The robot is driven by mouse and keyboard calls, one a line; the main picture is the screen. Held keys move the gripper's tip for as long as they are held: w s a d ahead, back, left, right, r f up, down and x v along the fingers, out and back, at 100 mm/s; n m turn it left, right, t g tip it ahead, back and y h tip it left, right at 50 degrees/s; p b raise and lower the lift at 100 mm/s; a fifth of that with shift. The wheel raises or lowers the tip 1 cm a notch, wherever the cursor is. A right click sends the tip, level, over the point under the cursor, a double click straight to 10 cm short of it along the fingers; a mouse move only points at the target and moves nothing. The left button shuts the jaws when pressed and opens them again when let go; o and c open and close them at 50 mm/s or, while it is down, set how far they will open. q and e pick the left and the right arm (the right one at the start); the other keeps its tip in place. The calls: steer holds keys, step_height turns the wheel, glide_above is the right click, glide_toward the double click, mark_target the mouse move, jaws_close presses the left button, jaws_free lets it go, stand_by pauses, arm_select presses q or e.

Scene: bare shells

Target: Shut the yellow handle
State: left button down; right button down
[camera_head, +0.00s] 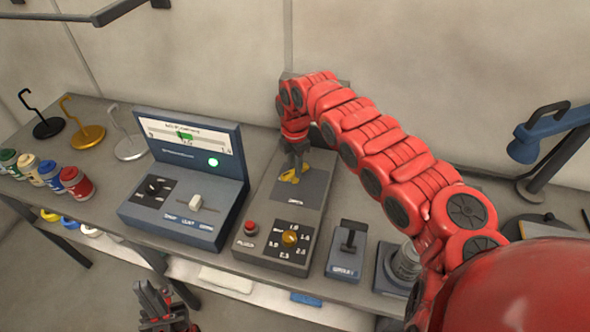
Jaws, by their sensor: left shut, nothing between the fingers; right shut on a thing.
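The yellow handle (289,177) is on the grey panel of a box (313,192) in the middle of the bench. My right gripper (294,166) reaches down from above and is shut on the yellow handle, partly covering it. How far the handle is turned is too small to tell. My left gripper (163,311) is shut and empty, low in the picture in front of the bench.
A console with a lit green light (213,162) stands left of the box. A red button (251,228) and yellow knob (289,238) are at the box's front. A small lever unit (346,251) stands right. Jars and hook stands fill the bench's left end.

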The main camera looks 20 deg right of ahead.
steer(key=m+b, duration=0.1)
steer(key=m, duration=0.1)
steer(key=m+b, duration=0.2)
steer(key=shift+f+m, duration=0.2)
steer(key=shift+m, duration=0.1)
steer(key=m+b, duration=0.3)
steer(key=shift+m, duration=0.4)
steer(key=shift+r+m+b, duration=0.2)
steer(key=shift+m+b, duration=0.6)
steer(key=c, duration=0.7)
jaws_free()
